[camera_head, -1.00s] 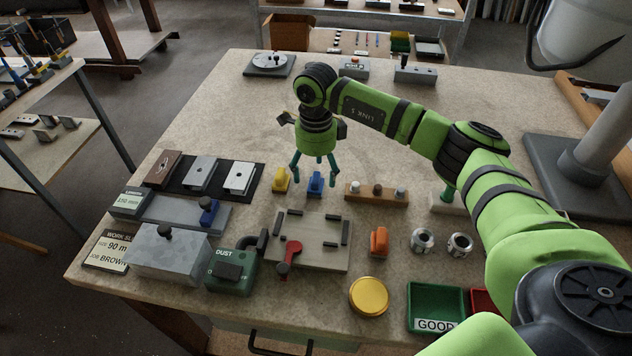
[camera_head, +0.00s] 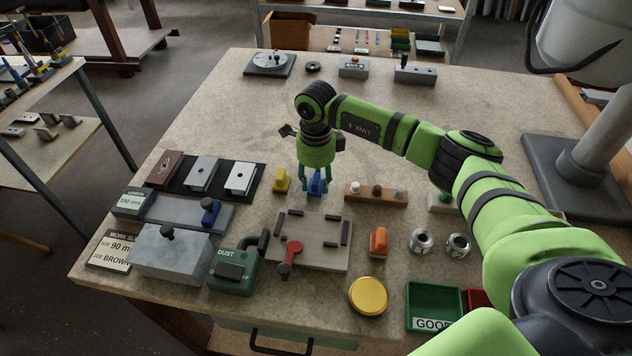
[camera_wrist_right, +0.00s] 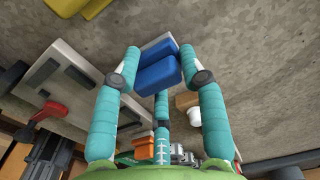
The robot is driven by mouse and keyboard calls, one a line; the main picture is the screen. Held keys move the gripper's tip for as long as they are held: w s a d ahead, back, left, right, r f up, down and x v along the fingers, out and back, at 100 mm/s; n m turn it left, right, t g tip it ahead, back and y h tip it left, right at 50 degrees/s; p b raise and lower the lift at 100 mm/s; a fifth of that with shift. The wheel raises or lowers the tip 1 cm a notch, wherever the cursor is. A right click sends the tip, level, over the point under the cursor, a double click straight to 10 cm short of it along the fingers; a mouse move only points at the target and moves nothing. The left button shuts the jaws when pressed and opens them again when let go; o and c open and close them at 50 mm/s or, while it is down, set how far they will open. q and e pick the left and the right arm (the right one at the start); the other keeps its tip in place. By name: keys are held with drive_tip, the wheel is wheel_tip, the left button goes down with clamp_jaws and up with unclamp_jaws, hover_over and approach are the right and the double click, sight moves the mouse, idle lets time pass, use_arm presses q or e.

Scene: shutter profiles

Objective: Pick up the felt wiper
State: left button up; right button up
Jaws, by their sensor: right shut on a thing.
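The felt wiper appears to be the blue block (camera_head: 315,187) between the fingers of my right gripper (camera_head: 315,186), low over the table behind the fixture plate. In the right wrist view the blue block (camera_wrist_right: 158,73) has a pale grey layer along one side. The fingers of my right gripper (camera_wrist_right: 160,60) are closed around it, one on each side and a third below it in the picture. The fingers partly hide it in the head view. I cannot tell whether it still touches the table. My left gripper is not in view.
A yellow block (camera_head: 282,181) stands close to the left. A wooden peg rack (camera_head: 377,197) stands close to the right. The fixture plate (camera_head: 312,258) with a red-handled clamp (camera_head: 291,252) lies in front. An orange block (camera_head: 378,242) is front right. The table behind is mostly clear.

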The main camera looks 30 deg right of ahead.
sight(319, 178)
drive_tip(key=shift+r, duration=0.3)
drive_tip(key=r, duration=0.1)
drive_tip(key=r+b, duration=0.2)
drive_tip(key=shift+s+d+r, duration=0.2)
drive_tip(key=shift+s+r, duration=0.05)
drive_tip(key=shift+r, duration=0.05)
drive_tip(key=s+d+r+b, duration=0.1)
drive_tip(key=s+r, duration=0.1)
drive_tip(key=s, duration=0.1)
drive_tip(key=s+d+r+b, duration=0.1)
drive_tip(key=s+r, duration=0.1)
drive_tip(key=s, duration=0.2)
drive_tip(key=s+d+r+b, duration=0.1)
drive_tip(key=s+r, duration=0.2)
drive_tip(key=shift+s+d, duration=0.25)
drive_tip(key=o, duration=0.6)
drive_tip(key=shift+f, duration=0.1)
drive_tip(key=c, duration=0.5)
